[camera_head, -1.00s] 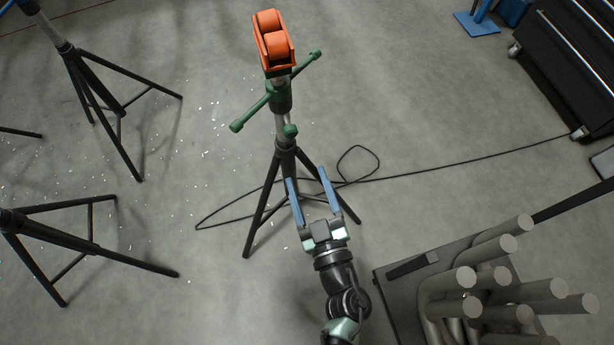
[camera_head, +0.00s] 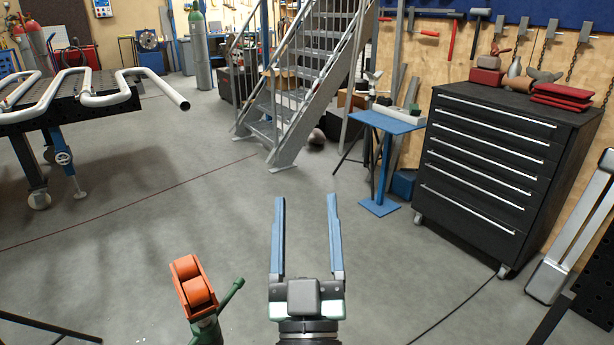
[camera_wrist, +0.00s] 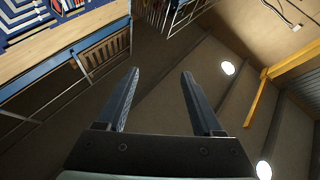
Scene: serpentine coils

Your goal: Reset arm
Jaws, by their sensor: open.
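My gripper (camera_head: 306,215) is at the bottom middle of the head view. Its two long blue fingers stand apart and parallel, with nothing between them. In the wrist view my gripper (camera_wrist: 158,85) is also open and empty. There the fingers point toward the upper walls and ceiling of the hall, with round lamps to the right. Most of my arm is below the edge of the head view.
An orange roller stand (camera_head: 194,287) is just left of my gripper. A black drawer cabinet (camera_head: 490,165) stands at right, near a blue stand (camera_head: 387,122). A metal staircase (camera_head: 300,75) is behind. Serpentine coils (camera_head: 90,88) lie on a table at left. The middle floor is clear.

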